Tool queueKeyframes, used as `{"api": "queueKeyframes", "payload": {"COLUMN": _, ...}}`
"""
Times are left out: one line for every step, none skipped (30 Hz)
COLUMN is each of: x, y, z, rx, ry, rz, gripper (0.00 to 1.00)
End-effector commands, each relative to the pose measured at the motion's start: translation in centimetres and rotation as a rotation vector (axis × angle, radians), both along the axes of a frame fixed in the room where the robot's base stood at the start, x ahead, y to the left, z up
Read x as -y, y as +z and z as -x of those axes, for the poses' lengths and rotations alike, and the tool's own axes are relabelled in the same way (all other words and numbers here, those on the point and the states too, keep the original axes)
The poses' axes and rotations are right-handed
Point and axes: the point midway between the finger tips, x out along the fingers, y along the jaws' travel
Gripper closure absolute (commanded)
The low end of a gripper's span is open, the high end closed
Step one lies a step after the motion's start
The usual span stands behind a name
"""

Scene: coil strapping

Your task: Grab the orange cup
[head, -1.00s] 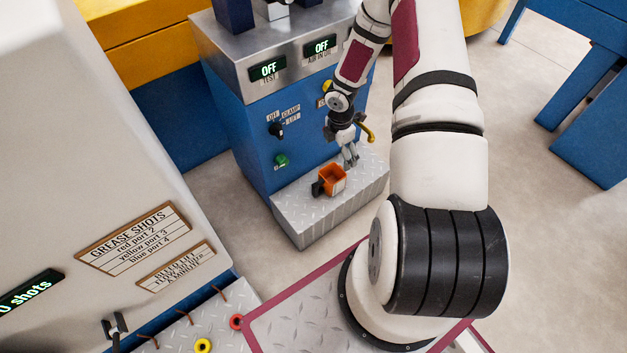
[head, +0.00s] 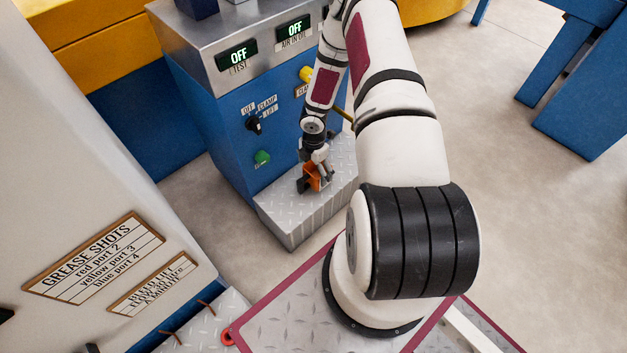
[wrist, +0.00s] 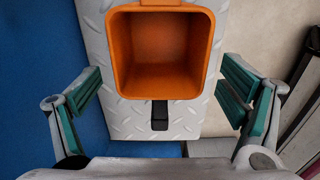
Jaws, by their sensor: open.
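The orange cup (head: 313,180) stands on the diamond-plate step of the blue cabinet. It is square and open at the top, with a dark handle. In the wrist view the cup (wrist: 160,55) looks empty, and its black handle (wrist: 159,114) points toward my gripper. My gripper (head: 322,170) is down at the cup in the head view and partly covers it. In the wrist view my gripper (wrist: 160,97) is open, with one green-padded finger on each side of the cup. Gaps show between both fingers and the cup.
The diamond-plate step (head: 290,226) has bare room around the cup. The blue cabinet (head: 215,135) rises behind it, with a black knob (head: 253,124), a green button (head: 262,157) and two displays reading OFF. A pale panel (head: 70,200) stands at left.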

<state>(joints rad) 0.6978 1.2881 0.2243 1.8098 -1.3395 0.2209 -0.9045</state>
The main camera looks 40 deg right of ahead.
Motion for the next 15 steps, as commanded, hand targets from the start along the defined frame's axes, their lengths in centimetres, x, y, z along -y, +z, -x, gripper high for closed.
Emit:
{"api": "queueKeyframes", "payload": {"x": 0.00, "y": -0.63, "z": 0.00, "rx": 0.000, "ry": 0.001, "rz": 0.000, "gripper": 0.10}}
{"api": "queueKeyframes", "payload": {"x": 0.02, "y": -0.76, "z": -0.03, "rx": 0.000, "ry": 0.001, "rz": 0.000, "gripper": 0.10}}
{"api": "queueKeyframes", "payload": {"x": 0.04, "y": -0.86, "z": -0.05, "rx": 0.001, "ry": 0.001, "rz": 0.001, "gripper": 0.10}}
{"api": "queueKeyframes", "payload": {"x": 0.05, "y": -0.89, "z": -0.06, "rx": 0.001, "ry": 0.001, "rz": 0.001, "gripper": 0.10}}
{"api": "queueKeyframes", "payload": {"x": 0.05, "y": -0.89, "z": -0.06, "rx": 0.001, "ry": 0.001, "rz": 0.001, "gripper": 0.10}}
{"api": "queueKeyframes", "payload": {"x": 0.05, "y": -0.87, "z": -0.07, "rx": 0.001, "ry": 0.001, "rz": 0.001, "gripper": 0.10}}
{"api": "queueKeyframes", "payload": {"x": 0.05, "y": -0.85, "z": -0.06, "rx": 0.001, "ry": 0.001, "rz": 0.001, "gripper": 0.10}}
{"api": "queueKeyframes", "payload": {"x": 0.05, "y": -0.83, "z": -0.06, "rx": 0.001, "ry": 0.001, "rz": 0.001, "gripper": 0.10}}
{"api": "queueKeyframes", "payload": {"x": 0.05, "y": -0.82, "z": -0.06, "rx": 0.001, "ry": 0.001, "rz": 0.001, "gripper": 0.10}}
{"api": "queueKeyframes", "payload": {"x": 0.05, "y": -0.82, "z": -0.06, "rx": 0.001, "ry": 0.001, "rz": 0.001, "gripper": 0.10}}
{"api": "queueKeyframes", "payload": {"x": 0.04, "y": -0.81, "z": -0.06, "rx": 0.001, "ry": 0.001, "rz": 0.001, "gripper": 0.15}}
{"api": "queueKeyframes", "payload": {"x": 0.04, "y": -0.81, "z": -0.06, "rx": 0.001, "ry": 0.001, "rz": 0.001, "gripper": 0.24}}
{"api": "queueKeyframes", "payload": {"x": 0.04, "y": -0.81, "z": -0.06, "rx": 0.001, "ry": 0.001, "rz": 0.001, "gripper": 0.30}}
{"api": "queueKeyframes", "payload": {"x": 0.04, "y": -0.81, "z": -0.06, "rx": 0.001, "ry": 0.001, "rz": 0.001, "gripper": 0.37}}
{"api": "queueKeyframes", "payload": {"x": 0.04, "y": -0.81, "z": -0.05, "rx": 0.001, "ry": 0.001, "rz": 0.001, "gripper": 0.46}}
